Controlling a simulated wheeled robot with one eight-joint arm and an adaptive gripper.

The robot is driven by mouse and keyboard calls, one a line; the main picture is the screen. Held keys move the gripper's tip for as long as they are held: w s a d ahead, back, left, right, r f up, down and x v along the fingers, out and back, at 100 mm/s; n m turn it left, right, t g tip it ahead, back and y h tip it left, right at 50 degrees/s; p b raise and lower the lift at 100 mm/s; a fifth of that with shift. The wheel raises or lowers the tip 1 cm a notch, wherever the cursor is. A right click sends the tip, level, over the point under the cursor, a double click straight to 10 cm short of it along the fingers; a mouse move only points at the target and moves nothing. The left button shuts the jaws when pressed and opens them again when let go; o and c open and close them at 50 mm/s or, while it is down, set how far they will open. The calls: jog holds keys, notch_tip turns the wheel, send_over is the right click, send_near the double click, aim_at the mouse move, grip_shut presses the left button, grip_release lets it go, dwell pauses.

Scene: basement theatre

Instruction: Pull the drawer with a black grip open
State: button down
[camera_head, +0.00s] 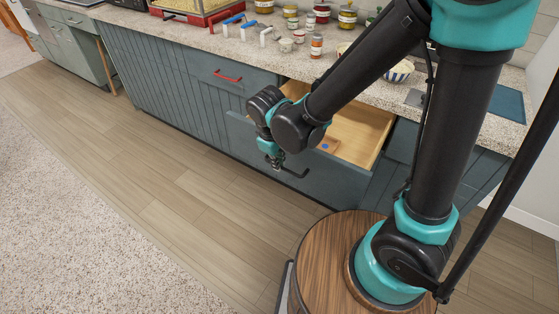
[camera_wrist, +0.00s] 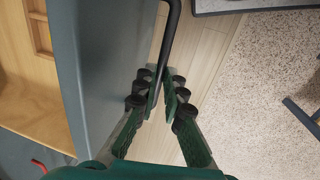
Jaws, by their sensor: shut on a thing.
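The drawer with the black grip (camera_head: 335,183) is a blue-grey drawer under the counter. It stands pulled out, and its pale wooden inside shows behind the front. In the wrist view its front (camera_wrist: 103,62) stands left of my fingers, with the wooden inside further left. The black grip (camera_head: 296,173) is a bar on the drawer's outer face; it also shows in the wrist view (camera_wrist: 171,38). My gripper (camera_head: 275,160) is at the grip, its green fingers (camera_wrist: 161,90) closed around the bar. My arm hides part of the drawer in the head view.
A closed drawer with a red grip (camera_head: 227,76) is left of the open one. Jars, bowls and blue-handled items stand on the speckled counter (camera_head: 205,38). A small brown piece with a blue spot (camera_head: 328,145) lies inside the drawer. The wooden floor (camera_head: 190,185) in front is clear.

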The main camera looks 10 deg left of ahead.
jog(key=c, duration=1.6)
grip_release()
notch_tip(320, 180, up, 12)
jog(key=s, duration=0.2)
jog(key=shift+a, duration=0.4)
jog(key=shift+f, duration=0.15)
